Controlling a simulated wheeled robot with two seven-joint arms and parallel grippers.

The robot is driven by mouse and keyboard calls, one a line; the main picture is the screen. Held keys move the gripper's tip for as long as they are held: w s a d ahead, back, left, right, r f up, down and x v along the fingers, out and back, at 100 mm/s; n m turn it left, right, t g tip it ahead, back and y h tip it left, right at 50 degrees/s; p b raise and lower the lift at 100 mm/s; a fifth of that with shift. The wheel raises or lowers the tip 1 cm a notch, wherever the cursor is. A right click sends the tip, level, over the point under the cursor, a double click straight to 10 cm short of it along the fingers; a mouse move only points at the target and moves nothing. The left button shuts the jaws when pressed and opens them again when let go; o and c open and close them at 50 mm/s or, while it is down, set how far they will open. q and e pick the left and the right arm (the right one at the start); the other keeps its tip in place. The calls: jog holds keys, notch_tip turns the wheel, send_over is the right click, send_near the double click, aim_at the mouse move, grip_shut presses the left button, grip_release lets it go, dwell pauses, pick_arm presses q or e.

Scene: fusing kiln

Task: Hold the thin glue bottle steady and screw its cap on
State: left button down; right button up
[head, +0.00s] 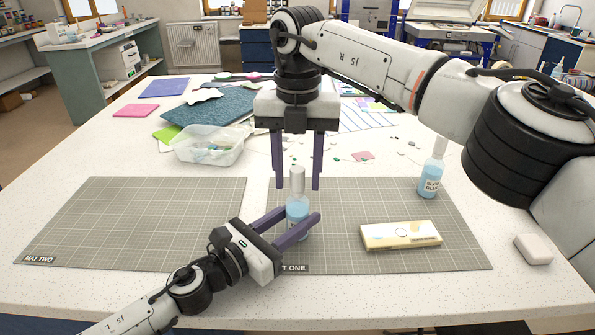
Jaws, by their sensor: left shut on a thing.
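The thin glue bottle (297,208), clear with pale blue liquid, stands upright on the near-left part of the right mat. A grey-white cap (297,181) sits upright at its top; I cannot tell how tightly it is seated. My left gripper (302,214) is shut on the bottle's body from the lower left, its fingers covering the lower part. My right gripper (299,188) points straight down above the bottle. It is open, with one finger on each side of the cap and gaps between.
A second bottle labelled glue (430,180) stands at the right mat's back right, near my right arm. A pale box (400,235) lies on the right mat (350,205). A white block (533,249) is at right. A clear tub (208,146) stands behind the empty left mat (130,220).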

jog(key=shift+r, duration=3.75)
pick_arm(q)
jog(key=c, duration=1.1)
grip_release()
jog(key=b+v, duration=0.1)
jog(key=v, duration=0.8)
jog(key=shift+f+b, duration=0.1)
jog(key=shift+b, duration=0.3)
pick_arm(e)
jog(key=shift+f, duration=0.9)
pick_arm(q)
jog(key=shift+s+a, duration=0.45)
pick_arm(e)
jog(key=shift+f, duration=0.1)
